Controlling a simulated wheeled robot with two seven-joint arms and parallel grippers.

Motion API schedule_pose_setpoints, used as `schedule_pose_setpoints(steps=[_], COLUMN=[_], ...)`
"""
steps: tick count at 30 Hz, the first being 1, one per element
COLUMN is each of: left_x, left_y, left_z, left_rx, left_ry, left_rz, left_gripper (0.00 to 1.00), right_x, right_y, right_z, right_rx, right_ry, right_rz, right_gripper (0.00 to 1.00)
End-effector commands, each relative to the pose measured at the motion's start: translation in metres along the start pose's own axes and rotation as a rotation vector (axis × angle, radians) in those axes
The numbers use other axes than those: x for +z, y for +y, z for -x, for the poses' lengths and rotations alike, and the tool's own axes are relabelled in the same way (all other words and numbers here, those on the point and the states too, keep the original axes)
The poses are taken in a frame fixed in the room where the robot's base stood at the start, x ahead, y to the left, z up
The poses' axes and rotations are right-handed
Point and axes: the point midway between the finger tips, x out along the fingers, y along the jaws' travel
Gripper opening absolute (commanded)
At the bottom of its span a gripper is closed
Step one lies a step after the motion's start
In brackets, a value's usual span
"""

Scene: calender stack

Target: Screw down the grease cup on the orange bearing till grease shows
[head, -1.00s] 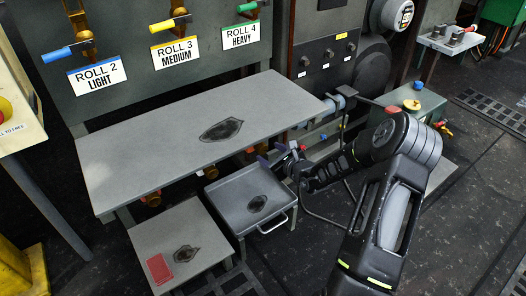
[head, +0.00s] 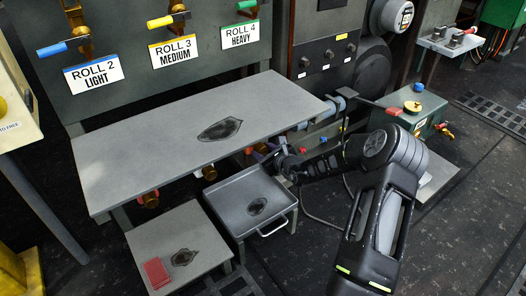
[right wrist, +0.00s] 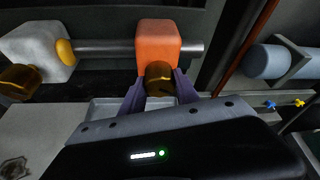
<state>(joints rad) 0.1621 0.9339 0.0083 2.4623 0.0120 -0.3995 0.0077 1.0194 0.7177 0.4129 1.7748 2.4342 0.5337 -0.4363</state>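The orange bearing (right wrist: 158,42) is a block on a grey shaft in the right wrist view. Its brass grease cup (right wrist: 159,78) hangs from its underside. My right gripper (right wrist: 160,92) has its two purple fingers spread on either side of the cup, close to it; contact is not clear, and I see no grip on it. In the head view my right gripper (head: 268,149) reaches under the front edge of the grey table, which hides most of the orange bearing. I see no grease at the cup. My left gripper is out of view.
Another bearing, pale grey (right wrist: 38,50), has its own brass cup (right wrist: 18,82) to the left. The grey table (head: 190,135) overhangs the work area.

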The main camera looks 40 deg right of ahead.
Motion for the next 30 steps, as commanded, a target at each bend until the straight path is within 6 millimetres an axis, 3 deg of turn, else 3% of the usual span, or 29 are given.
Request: schedule_pose_setpoints(steps=[12,23,30], left_x=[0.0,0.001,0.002], left_y=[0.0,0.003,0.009], left_z=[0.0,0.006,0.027], left_rx=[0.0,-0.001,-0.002], left_ry=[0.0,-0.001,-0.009], left_rz=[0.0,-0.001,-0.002], left_gripper=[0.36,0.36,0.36], right_x=[0.0,0.002,0.004], right_y=[0.001,0.0,-0.001], right_z=[0.0,0.001,0.002], right_rx=[0.001,0.013,0.053], right_ry=[0.0,0.0,-0.002], right_rz=[0.0,-0.027,-0.126], right_gripper=[0.01,0.0,0.0])
